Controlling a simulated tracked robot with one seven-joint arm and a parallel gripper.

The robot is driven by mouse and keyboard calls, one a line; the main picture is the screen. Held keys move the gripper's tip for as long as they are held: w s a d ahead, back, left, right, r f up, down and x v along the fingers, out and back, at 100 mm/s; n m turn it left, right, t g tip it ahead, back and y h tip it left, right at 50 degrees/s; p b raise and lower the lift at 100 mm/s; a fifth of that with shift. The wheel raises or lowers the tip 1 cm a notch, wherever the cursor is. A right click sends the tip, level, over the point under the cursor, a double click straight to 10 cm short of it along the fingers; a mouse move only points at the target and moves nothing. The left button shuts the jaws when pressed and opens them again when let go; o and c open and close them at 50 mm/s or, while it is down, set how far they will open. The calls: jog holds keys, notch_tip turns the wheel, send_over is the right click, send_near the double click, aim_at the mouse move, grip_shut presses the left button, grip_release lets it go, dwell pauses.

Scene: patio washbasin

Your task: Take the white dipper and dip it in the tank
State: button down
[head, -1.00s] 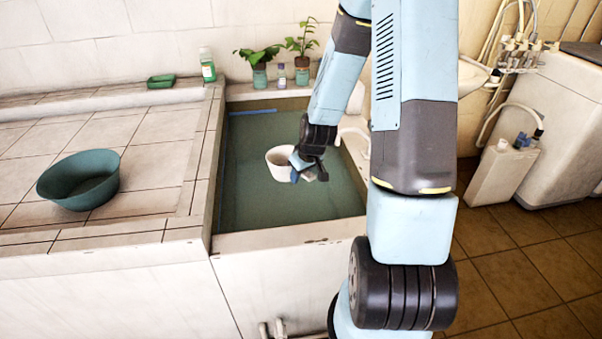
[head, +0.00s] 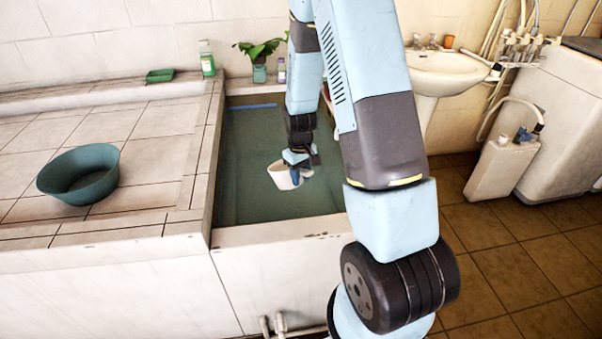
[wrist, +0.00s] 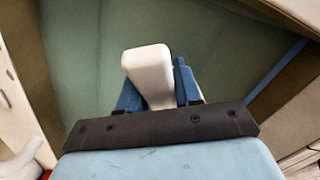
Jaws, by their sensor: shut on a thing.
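The white dipper (head: 282,178) is over the near half of the tank (head: 290,234), low against the green water. It looks tilted, and I cannot tell whether it touches the water. My gripper (head: 299,173) is shut on the dipper at its right side. In the wrist view, the pale handle of the dipper (wrist: 150,72) sits between the two blue fingers of my gripper (wrist: 158,92). The cup part is hidden in that view. The tank water fills much of the background there.
A green bowl (head: 78,177) stands on the tiled counter left of the tank. A green soap dish (head: 160,76), a bottle (head: 207,60) and a potted plant (head: 260,62) are along the back. A white washbasin (head: 445,72) and a white machine (head: 570,120) stand to the right.

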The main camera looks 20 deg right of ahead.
notch_tip(320, 180, down, 16)
jog(key=shift+f, duration=0.15)
dwell(0.8)
dwell(1.2)
jog(key=shift+r+t+y, duration=0.4)
jog(key=shift+r+t, duration=1)
jog(key=shift+r, duration=0.2)
jog(key=shift+w+v, duration=0.2)
jog(key=shift+v, duration=0.6)
jog(key=shift+w+v, duration=0.15)
jog(key=shift+v, duration=0.65)
jog(key=shift+w+v, duration=0.2)
jog(key=shift+v, duration=0.6)
jog(key=shift+a+r, duration=0.1)
jog(key=shift+a, duration=0.05)
notch_tip(320, 180, up, 21)
jog(key=t, duration=0.1)
jog(key=shift+t+y, duration=0.3)
jog(key=shift+t, duration=0.1)
